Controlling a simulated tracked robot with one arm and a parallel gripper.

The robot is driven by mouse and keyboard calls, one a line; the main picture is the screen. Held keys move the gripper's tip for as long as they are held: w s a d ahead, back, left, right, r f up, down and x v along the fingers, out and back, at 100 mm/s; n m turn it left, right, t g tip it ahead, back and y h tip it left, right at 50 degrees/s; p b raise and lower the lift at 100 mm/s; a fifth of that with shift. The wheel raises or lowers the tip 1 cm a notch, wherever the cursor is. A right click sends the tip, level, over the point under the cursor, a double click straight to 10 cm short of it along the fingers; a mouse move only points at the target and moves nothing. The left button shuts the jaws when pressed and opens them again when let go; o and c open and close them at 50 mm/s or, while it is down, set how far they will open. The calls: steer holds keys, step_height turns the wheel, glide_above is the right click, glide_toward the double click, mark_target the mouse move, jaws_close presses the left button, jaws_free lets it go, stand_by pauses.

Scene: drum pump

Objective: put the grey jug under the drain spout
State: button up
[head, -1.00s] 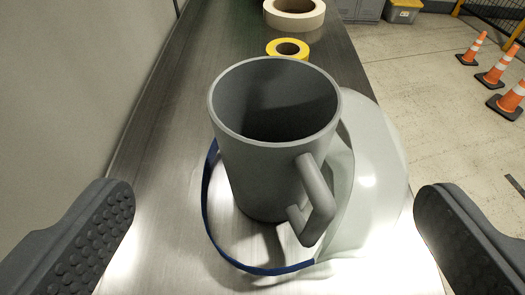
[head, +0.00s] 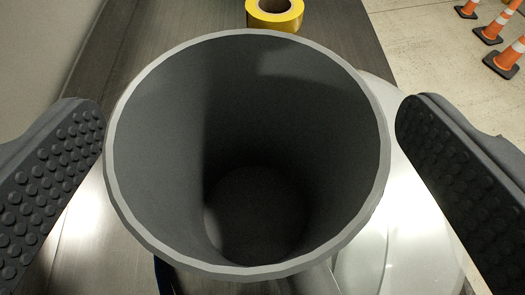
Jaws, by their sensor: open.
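The grey jug (head: 155,130) stands upright on the metal bench and fills the middle of the head view. I look down into its open mouth, and it looks empty. Its handle (head: 318,280) is mostly hidden below the rim at the bottom. My gripper (head: 250,150) is open, with one dark studded finger on each side of the jug. The left finger is close to the rim, and the right finger is a little apart from it. I cannot tell whether either finger touches the jug. No drain spout shows.
A pale translucent face shield (head: 400,235) lies right beside the jug, under the right finger; part of its blue band (head: 165,275) shows at lower left. A yellow tape roll (head: 274,17) lies just behind the jug. Orange cones (head: 507,58) stand on the floor at right.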

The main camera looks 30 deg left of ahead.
steer(key=shift+x, duration=1.4)
